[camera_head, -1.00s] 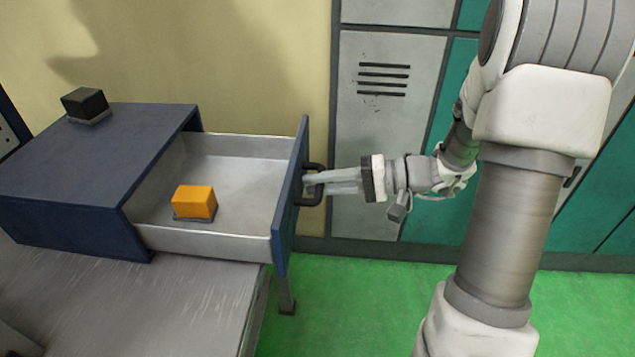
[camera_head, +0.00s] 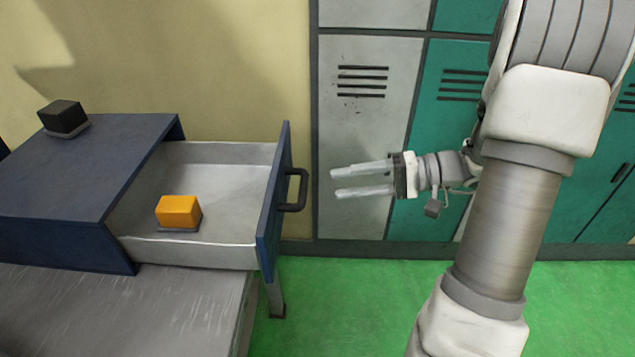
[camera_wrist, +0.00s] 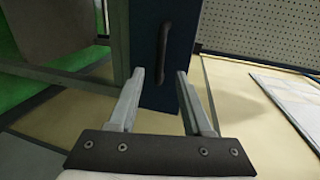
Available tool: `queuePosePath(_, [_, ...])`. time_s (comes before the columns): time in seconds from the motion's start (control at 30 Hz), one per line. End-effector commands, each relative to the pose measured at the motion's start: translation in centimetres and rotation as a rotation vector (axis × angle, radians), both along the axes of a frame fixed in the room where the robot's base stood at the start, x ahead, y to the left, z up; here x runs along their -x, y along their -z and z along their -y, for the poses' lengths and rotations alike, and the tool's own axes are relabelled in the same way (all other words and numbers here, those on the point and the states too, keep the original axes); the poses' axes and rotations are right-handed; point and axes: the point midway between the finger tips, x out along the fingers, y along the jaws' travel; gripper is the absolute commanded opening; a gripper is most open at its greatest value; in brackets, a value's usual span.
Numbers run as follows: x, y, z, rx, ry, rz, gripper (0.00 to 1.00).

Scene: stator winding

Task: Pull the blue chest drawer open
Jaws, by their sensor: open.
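The blue chest (camera_head: 85,170) stands on a grey table at the left in the head view. Its drawer (camera_head: 268,205) is pulled well out to the right, showing a light grey inside. A dark handle (camera_head: 296,190) is on the drawer's blue front. An orange block (camera_head: 179,211) on a dark base sits inside the drawer. My gripper (camera_head: 333,183) is open and empty, to the right of the handle and apart from it. In the wrist view the handle (camera_wrist: 164,50) shows on the blue front (camera_wrist: 150,90), beyond and between my open fingers (camera_wrist: 160,85).
A black block (camera_head: 63,116) on a grey base sits on top of the chest. The grey table (camera_head: 150,310) is under it. Grey and teal lockers (camera_head: 365,130) stand behind my gripper. Green floor (camera_head: 340,310) is clear right of the table.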

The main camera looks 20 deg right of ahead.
Motion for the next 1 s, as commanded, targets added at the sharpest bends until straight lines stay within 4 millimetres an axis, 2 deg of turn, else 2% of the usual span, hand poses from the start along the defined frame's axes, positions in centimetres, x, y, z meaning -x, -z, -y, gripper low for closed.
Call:
queuePosePath(0.03, [0.4, -0.4, 1.4, 0.002, 0.005, 0.000, 0.50])
queuePosePath(0.2, [1.6, -1.1, 4.8, 0.001, 0.003, 0.000, 0.50])
queuePosePath(0.4, [2.5, -1.7, 7.3, 0.001, 0.002, 0.000, 0.50])
queuePosePath(0.6, [2.8, -1.8, 8.0, 0.000, -0.001, -0.001, 0.50])
queuePosePath(1.0, [2.8, -1.8, 8.0, 0.001, -0.001, -0.001, 0.50])
